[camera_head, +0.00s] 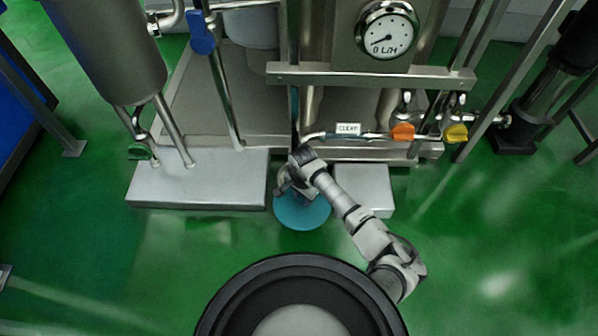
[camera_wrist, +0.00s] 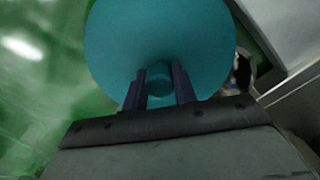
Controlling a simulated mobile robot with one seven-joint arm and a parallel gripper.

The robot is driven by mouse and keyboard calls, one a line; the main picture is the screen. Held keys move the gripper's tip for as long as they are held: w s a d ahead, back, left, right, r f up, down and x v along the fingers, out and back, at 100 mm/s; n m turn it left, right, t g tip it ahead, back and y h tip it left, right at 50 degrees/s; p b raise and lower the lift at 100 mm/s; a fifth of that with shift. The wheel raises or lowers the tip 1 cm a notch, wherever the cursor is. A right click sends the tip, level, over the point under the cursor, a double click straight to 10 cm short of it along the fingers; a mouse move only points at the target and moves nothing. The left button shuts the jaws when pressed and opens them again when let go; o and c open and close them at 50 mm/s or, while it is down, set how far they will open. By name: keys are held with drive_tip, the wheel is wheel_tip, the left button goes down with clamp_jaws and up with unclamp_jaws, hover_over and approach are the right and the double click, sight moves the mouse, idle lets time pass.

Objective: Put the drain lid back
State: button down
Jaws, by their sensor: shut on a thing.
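The drain lid is a round teal disc (camera_head: 302,214) low in front of the machine, between two grey blocks. It fills the upper middle of the wrist view (camera_wrist: 160,45), with a small round knob (camera_wrist: 159,76) at its centre. My gripper (camera_wrist: 159,88) has a finger on each side of the knob and is shut on it. In the head view my gripper (camera_head: 300,192) is over the lid and hides its upper part. A dark opening (camera_wrist: 242,75) shows beside the lid's right edge. I cannot tell whether the lid touches the floor.
A long grey block (camera_head: 198,180) is left of the lid, and a smaller grey block (camera_head: 366,190) is right of it. The machine's steel base (camera_head: 250,140) stands behind. Orange (camera_head: 402,132) and yellow (camera_head: 456,133) valve handles are at the right. Green floor (camera_head: 490,240) is clear at the right front.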

drive_tip(key=w+f+b, duration=0.3)
drive_tip(key=w+b, duration=0.3)
drive_tip(key=w, duration=0.7)
drive_tip(key=shift+w+f+b, duration=0.25)
drive_tip(key=shift+w+b, duration=0.1)
drive_tip(key=shift+f, duration=0.1)
drive_tip(key=shift+f, duration=0.5)
drive_tip(key=c, duration=1.1)
unclamp_jaws()
wheel_tip(320, 180, up, 13)
drive_tip(key=p, duration=0.4)
drive_tip(key=shift+r, duration=0.1)
